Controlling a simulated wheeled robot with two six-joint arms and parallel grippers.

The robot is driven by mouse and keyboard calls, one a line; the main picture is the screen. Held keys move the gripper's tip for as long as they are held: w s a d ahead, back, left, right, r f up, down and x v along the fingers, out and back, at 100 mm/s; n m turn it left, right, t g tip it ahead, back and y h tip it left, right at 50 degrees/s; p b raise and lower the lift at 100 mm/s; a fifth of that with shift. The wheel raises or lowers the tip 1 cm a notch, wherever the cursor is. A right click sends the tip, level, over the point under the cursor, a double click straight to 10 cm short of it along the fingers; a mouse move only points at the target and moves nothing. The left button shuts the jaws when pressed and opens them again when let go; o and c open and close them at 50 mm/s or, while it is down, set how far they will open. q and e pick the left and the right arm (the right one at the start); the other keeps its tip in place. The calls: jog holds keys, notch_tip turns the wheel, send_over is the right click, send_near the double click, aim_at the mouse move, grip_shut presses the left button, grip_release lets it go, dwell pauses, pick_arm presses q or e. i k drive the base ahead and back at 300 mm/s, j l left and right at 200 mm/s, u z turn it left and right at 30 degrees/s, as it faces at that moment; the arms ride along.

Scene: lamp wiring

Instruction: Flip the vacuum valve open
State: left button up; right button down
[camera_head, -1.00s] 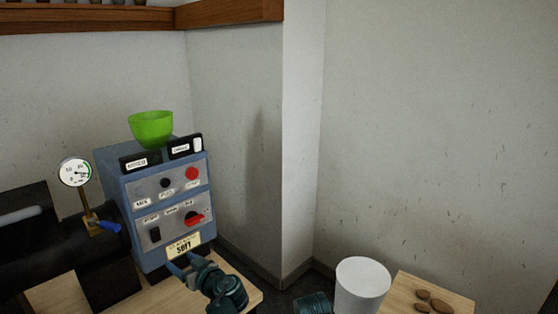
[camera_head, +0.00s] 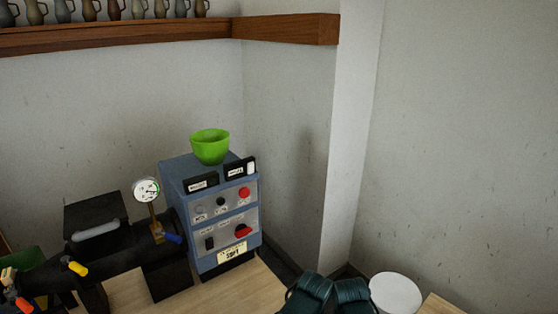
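A pressure gauge (camera_head: 146,190) stands on a brass fitting (camera_head: 157,232) at the end of a black cylinder (camera_head: 125,258). A small blue lever (camera_head: 173,239) sticks out to the right of that fitting. A yellow lever (camera_head: 76,267) shows further left on the same apparatus, and a small orange-red part (camera_head: 22,303) is at the lower left edge. I cannot tell from the view which one is the vacuum valve. Dark teal links of my arms show at the bottom centre, right of the apparatus. The fingers of both grippers are out of view.
A blue control box (camera_head: 212,220) with red knobs stands right of the gauge, a green bowl (camera_head: 210,146) on top. The wooden table (camera_head: 235,287) is bare in front of it. A white round container (camera_head: 396,292) is at the lower right. A shelf (camera_head: 120,36) holds several jugs.

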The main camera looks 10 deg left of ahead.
aim_at(172, 236)
jog(key=u, duration=1.35)
jog(key=i+l+z, duration=0.15)
jog(key=i+l, duration=0.15)
jog(key=i+l+z, duration=0.1)
jog(key=i+l, duration=0.15)
jog(key=i, duration=0.2)
